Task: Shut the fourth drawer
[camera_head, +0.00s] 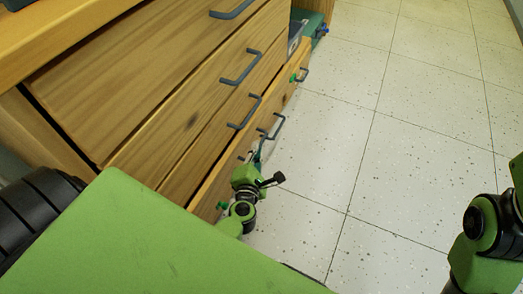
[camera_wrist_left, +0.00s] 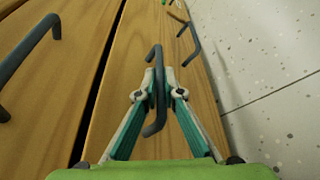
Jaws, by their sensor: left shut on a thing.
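The lowest drawer front in view (camera_head: 212,190), in light wood, is the fourth from the top of the cabinet. It seems to stand a little out from the fronts above it. Another dark handle (camera_wrist_left: 192,45) shows farther along. My right gripper is out of view; only part of my right arm shows.
Upper drawers (camera_head: 150,75) carry dark handles (camera_head: 241,68) that stick out. A dark gap (camera_wrist_left: 93,95) runs beside the gripped front. A green object (camera_head: 312,22) stands past the cabinet's far end. The tiled floor (camera_head: 400,130) to the right is clear.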

